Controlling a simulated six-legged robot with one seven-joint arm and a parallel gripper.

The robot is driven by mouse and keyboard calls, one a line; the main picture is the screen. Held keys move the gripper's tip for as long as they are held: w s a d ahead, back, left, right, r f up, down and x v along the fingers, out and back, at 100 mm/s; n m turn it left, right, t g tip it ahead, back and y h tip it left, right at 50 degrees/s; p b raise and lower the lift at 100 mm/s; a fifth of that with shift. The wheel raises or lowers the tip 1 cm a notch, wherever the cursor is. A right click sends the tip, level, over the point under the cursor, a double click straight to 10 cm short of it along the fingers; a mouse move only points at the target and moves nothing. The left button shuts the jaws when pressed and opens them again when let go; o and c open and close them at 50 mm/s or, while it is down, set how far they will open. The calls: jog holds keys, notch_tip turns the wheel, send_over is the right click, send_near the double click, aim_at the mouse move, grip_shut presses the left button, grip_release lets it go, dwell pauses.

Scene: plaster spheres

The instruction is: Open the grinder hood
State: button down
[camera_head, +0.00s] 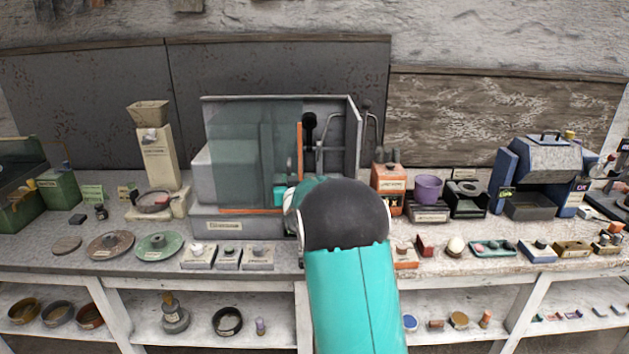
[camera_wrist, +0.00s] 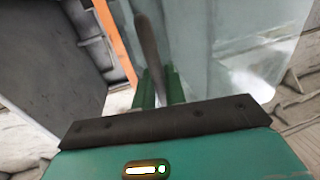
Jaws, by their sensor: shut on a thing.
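The grinder (camera_head: 230,224) stands at the middle of the bench. It is a grey cabinet with a translucent blue-grey sliding hood (camera_head: 240,140) edged in orange. The hood covers the left part of the front. The right part is uncovered and shows dark fittings inside. My gripper (camera_head: 281,194) is at the hood's right edge, partly hidden by my arm. In the wrist view, the green fingers of my gripper (camera_wrist: 158,90) are shut on the dark upright hood handle (camera_wrist: 149,45). The orange edge strip (camera_wrist: 115,40) runs just left of the handle.
An orange-red machine (camera_head: 388,187) and a purple cup (camera_head: 428,187) stand right of the grinder. A beige hopper machine (camera_head: 158,158) stands at left. Discs (camera_head: 158,245) and small labelled blocks (camera_head: 228,258) line the bench front. A blue-grey machine (camera_head: 545,165) is at far right.

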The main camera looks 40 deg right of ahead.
aim_at(272, 174)
jog(key=w+a, duration=0.1)
jog(key=a, duration=0.1)
jog(key=w+a, duration=0.1)
jog(key=a, duration=0.1)
jog(key=shift+w, duration=0.35)
jog(key=c, duration=1.6)
grip_release()
jog(key=shift+o, duration=0.2)
jog(key=v, duration=1.4)
jog(key=shift+w, duration=0.1)
